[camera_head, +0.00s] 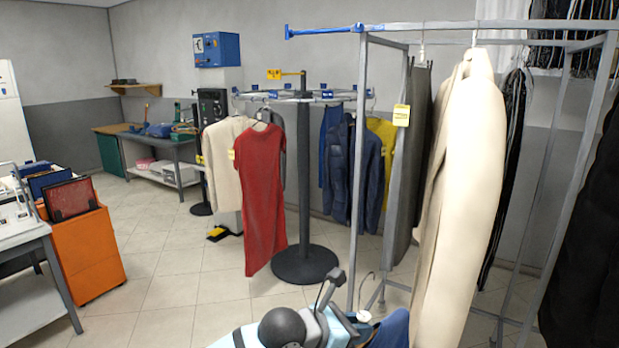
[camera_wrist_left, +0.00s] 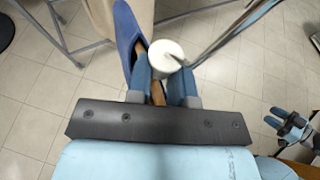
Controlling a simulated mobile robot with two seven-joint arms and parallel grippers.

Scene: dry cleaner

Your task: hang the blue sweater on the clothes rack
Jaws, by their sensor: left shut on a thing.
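The blue sweater (camera_head: 392,330) hangs low at the bottom of the head view, right of my left gripper (camera_head: 353,318). In the left wrist view the sweater (camera_wrist_left: 127,38) lies along the left finger. My left gripper (camera_wrist_left: 158,88) is shut on the sweater's wooden hanger (camera_wrist_left: 157,95); the thin hook (camera_head: 368,284) rises above it. A white round piece (camera_wrist_left: 165,55) sits by the hanger. The grey metal clothes rack (camera_head: 358,170) stands at the right with a blue-ended top bar. My right gripper (camera_wrist_left: 284,120) shows small at the right; its jaw opening is unclear.
A long cream coat (camera_head: 462,170) and darker garments hang on the rack, the coat close right of the sweater. A round stand (camera_head: 305,262) holds a red dress (camera_head: 262,190) and other clothes. The bar's blue left end (camera_head: 310,33) is bare.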

